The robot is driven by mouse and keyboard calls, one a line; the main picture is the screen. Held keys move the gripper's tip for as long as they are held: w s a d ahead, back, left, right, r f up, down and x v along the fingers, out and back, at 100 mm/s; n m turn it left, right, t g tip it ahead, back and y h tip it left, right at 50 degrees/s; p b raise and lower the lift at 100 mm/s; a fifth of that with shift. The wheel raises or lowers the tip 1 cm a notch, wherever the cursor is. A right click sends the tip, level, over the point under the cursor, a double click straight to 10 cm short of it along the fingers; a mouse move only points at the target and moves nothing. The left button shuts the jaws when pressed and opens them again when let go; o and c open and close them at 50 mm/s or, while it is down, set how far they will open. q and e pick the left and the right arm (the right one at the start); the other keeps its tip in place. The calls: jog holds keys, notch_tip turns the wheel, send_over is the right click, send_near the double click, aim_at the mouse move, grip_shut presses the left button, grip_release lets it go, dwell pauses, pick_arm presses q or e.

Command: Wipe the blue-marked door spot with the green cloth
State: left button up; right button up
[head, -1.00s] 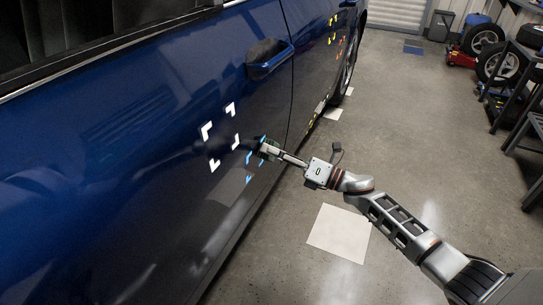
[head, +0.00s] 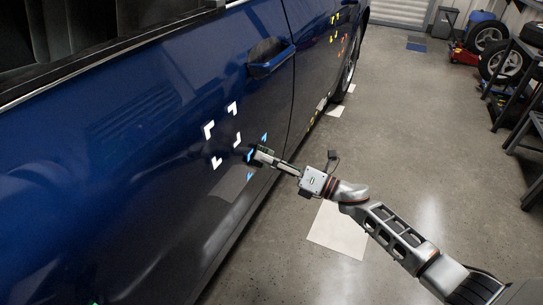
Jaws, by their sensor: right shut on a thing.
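The blue-marked door spot (head: 265,137) is set off by light-blue corner marks low on the dark blue car door, just right of the white marks. My right gripper (head: 260,156) reaches in from the lower right and is at this spot, over its middle. It is shut on the green cloth (head: 252,154), of which only a small dark-green bit shows at the fingertips. The cloth appears to be at the door surface; whether it presses on it I cannot tell. My left gripper is not in view.
White corner marks (head: 216,161) and a grey patch (head: 231,182) are on the door beside the spot. The door handle (head: 270,58) juts out above. Yellow and orange marks lie farther along the car. Tires (head: 487,36) and a dark rack stand at right.

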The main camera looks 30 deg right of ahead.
aim_at(261, 168)
jog(key=shift+s+a+r+p, duration=0.15)
jog(key=shift+s+a+p, duration=0.15)
jog(key=shift+s+a, duration=0.5)
jog(key=shift+s+a+r+p, duration=0.2)
jog(key=shift+s+a, duration=0.25)
jog(key=shift+a, duration=0.55)
jog(key=shift+s+a, duration=0.6)
jog(key=shift+a, duration=0.15)
jog(key=shift+f, duration=0.1)
jog(key=v, duration=0.6)
jog(key=shift+d, duration=0.2)
jog(key=v, duration=0.3)
